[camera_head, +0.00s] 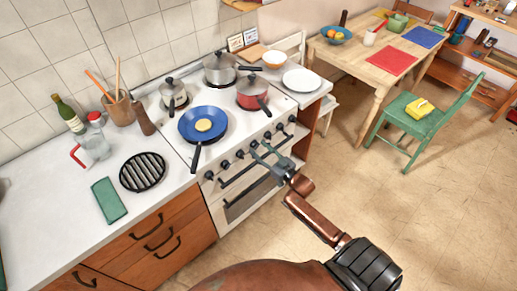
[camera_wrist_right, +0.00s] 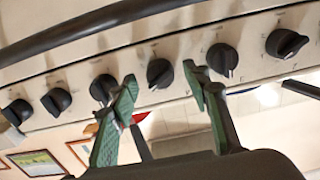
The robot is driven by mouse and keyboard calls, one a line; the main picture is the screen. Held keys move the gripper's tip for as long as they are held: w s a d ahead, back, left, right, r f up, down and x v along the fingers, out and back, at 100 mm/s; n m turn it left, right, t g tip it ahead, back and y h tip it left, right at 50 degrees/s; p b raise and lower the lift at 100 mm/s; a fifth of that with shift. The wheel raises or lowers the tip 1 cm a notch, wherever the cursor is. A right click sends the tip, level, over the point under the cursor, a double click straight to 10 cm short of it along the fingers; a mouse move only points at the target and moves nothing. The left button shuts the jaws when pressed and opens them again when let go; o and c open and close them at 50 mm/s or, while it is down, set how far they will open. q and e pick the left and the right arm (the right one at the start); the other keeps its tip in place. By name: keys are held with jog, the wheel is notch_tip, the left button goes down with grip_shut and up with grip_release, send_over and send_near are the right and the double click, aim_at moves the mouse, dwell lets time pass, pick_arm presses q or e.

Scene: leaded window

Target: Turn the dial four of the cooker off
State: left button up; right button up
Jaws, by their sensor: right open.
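The white cooker (camera_head: 262,195) has a row of black dials along its front panel, above the oven handle. My right gripper (camera_head: 262,150) is open and empty in front of this panel. In the right wrist view, its two green-padded fingers (camera_wrist_right: 161,76) stand apart, one to each side of a black dial (camera_wrist_right: 160,73) as seen from the camera. Contact with the dial cannot be made out. More dials show on both sides, such as one dial (camera_wrist_right: 222,59) just right of the right finger. No dial numbers are legible. My left gripper is not in view.
A blue pan (camera_head: 213,117) with its handle over the cooker's front, a red pot (camera_head: 250,91) and two grey pots stand on the hob. The dark oven handle (camera_wrist_right: 100,22) crosses the wrist view's top. The floor (camera_head: 400,215) right of the cooker is clear.

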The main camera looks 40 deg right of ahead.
jog(key=shift+w, duration=0.5)
jog(key=shift+c, duration=0.2)
jog(key=c, duration=1.1)
